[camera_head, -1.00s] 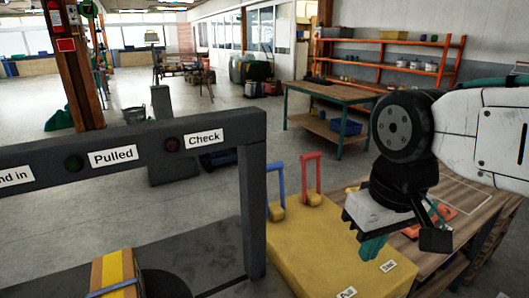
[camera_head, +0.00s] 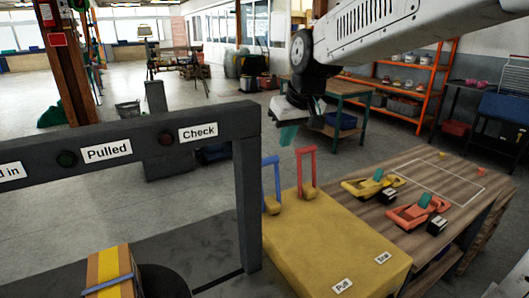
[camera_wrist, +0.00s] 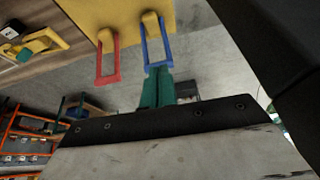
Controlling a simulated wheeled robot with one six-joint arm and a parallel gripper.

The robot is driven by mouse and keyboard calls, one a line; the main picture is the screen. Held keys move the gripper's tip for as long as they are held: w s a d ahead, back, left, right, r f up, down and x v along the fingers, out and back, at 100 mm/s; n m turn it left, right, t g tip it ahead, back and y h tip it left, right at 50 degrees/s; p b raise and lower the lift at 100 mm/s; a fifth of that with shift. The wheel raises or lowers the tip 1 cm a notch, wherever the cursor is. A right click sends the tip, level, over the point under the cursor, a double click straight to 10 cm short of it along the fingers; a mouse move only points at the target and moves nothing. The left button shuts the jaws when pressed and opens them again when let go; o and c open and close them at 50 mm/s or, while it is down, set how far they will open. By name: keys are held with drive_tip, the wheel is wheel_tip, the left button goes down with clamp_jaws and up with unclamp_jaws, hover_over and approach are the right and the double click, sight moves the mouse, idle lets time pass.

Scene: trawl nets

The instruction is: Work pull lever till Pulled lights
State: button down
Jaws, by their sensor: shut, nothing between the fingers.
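A yellow box (camera_head: 330,245) carries a blue lever (camera_head: 265,180) on the left and a red lever (camera_head: 314,165) on the right, both with upright loop handles. Its front labels read "Pull" (camera_head: 343,285) and, farther right, a small word like "Seal" (camera_head: 382,258). My gripper (camera_head: 288,136) is shut and empty, above and behind the levers in the head view. In the wrist view its teal fingertips (camera_wrist: 157,76) appear just beyond the blue handle's crossbar (camera_wrist: 160,65); I cannot tell if they touch. The lamp (camera_head: 67,159) beside the "Pulled" sign (camera_head: 106,151) looks dark green and unlit.
A grey frame (camera_head: 245,200) holds the signs and a dark red "Check" lamp (camera_head: 165,139), left of the box. A striped bale (camera_head: 110,270) sits below it. A wooden table (camera_head: 430,190) with yellow and orange tools stands right of the box. Open floor lies behind.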

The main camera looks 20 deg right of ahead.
drive_tip(key=w+f+t, duration=0.1)
drive_tip(key=w, duration=1.2)
drive_tip(key=shift+a+n+t, duration=0.2)
drive_tip(key=shift+n+t, duration=0.1)
drive_tip(key=shift+f, duration=0.2)
wheel_tip(320, 180, down, 9)
drive_tip(key=w, duration=0.1)
drive_tip(key=shift+a+f, duration=0.1)
drive_tip(key=shift+a, duration=0.15)
